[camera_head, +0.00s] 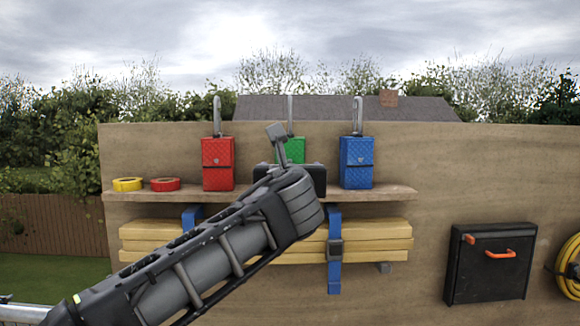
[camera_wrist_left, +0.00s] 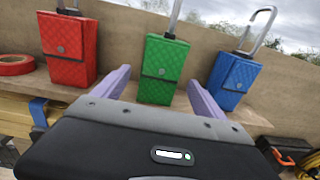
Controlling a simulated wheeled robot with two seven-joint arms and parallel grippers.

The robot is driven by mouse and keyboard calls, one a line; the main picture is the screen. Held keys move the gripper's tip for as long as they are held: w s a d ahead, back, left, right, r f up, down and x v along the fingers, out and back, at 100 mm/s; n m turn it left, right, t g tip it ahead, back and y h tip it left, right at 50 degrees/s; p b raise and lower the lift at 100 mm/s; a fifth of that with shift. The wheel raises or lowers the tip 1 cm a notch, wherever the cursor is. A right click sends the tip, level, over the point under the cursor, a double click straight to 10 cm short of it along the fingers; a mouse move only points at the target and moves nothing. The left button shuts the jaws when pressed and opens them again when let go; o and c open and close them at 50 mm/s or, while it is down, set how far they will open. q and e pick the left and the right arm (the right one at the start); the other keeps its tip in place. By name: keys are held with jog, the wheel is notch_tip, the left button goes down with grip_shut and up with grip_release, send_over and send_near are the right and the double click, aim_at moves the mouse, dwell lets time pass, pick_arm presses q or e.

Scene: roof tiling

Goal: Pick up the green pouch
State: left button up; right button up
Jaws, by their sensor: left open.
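The green pouch (camera_head: 292,149) stands upright on the wooden shelf between a red pouch (camera_head: 218,164) and a blue pouch (camera_head: 357,162). In the head view my left arm hides its lower part. A tall metal loop rises from its top. In the left wrist view the green pouch (camera_wrist_left: 164,69) shows nearly whole, with a flap and a round clasp. My left gripper (camera_wrist_left: 158,88) is open, its two pale purple fingers apart, one toward each side of the green pouch. I cannot tell whether the fingertips reach past its front. My right gripper is not in view.
The shelf (camera_head: 400,192) also holds a yellow tape roll (camera_head: 128,184) and a red tape roll (camera_head: 165,184). The red and blue pouches stand close on either side. Strapped yellow boards (camera_head: 380,243) lie below. A black case (camera_head: 490,264) and yellow coil (camera_head: 568,266) are at right.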

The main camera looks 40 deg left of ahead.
pick_arm(q)
jog(key=p+x, duration=0.1)
jog(key=x, duration=0.4)
jog(key=shift+f+p, duration=0.1)
jog(key=shift+p, duration=0.25)
grip_shut()
dwell(0.9)
